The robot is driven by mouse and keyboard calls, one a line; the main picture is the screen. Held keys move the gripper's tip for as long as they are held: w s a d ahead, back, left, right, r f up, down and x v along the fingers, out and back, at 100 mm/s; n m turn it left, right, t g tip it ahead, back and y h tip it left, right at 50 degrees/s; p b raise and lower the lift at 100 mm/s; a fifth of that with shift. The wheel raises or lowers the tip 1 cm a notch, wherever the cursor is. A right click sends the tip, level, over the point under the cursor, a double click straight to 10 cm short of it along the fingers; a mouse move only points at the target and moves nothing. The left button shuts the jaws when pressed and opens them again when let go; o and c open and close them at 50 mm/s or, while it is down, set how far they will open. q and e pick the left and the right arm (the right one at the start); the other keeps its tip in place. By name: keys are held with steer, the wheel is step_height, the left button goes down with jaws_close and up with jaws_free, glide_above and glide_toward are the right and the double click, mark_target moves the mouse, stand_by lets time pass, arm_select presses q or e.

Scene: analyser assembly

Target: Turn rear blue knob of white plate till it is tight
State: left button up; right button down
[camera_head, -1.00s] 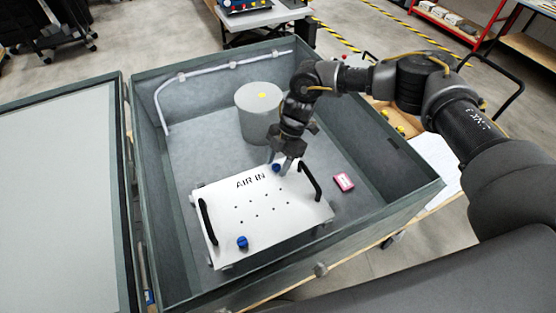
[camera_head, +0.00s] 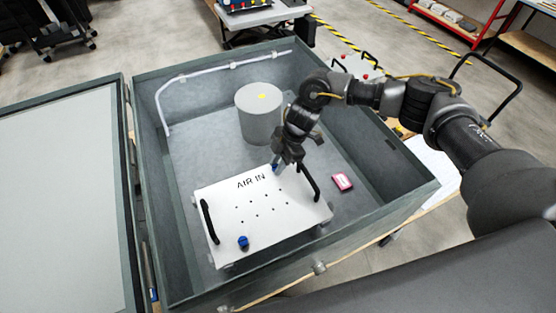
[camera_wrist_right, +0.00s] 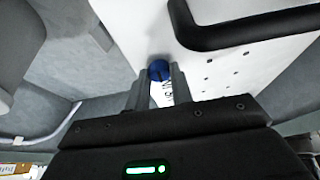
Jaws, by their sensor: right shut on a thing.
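The white plate (camera_head: 262,222) marked "AIR IN" lies inside the grey box, with a black handle on its left and right sides. My right gripper (camera_head: 277,168) reaches down from above at the plate's rear edge. It is shut on the rear blue knob (camera_head: 274,168), which is mostly covered by the fingers. In the right wrist view the rear blue knob (camera_wrist_right: 159,70) sits between the two finger ends. The front blue knob (camera_head: 243,242) stands free near the plate's front left corner. My left gripper is not in view.
The plate's right black handle (camera_head: 308,182) stands close to my right gripper. A grey cylinder (camera_head: 258,118) stands behind the plate. A pink item (camera_head: 342,181) lies on the box floor at the right. The grey box walls (camera_head: 400,205) surround the work area.

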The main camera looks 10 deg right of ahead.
steer(key=c, duration=1.2)
jaws_free()
steer(key=shift+r, duration=0.1)
steer(key=shift+d+r, duration=0.15)
steer(key=shift+r, duration=0.1)
steer(key=b+v, duration=0.4)
steer(key=v, duration=0.6)
steer(key=shift+r, duration=0.1)
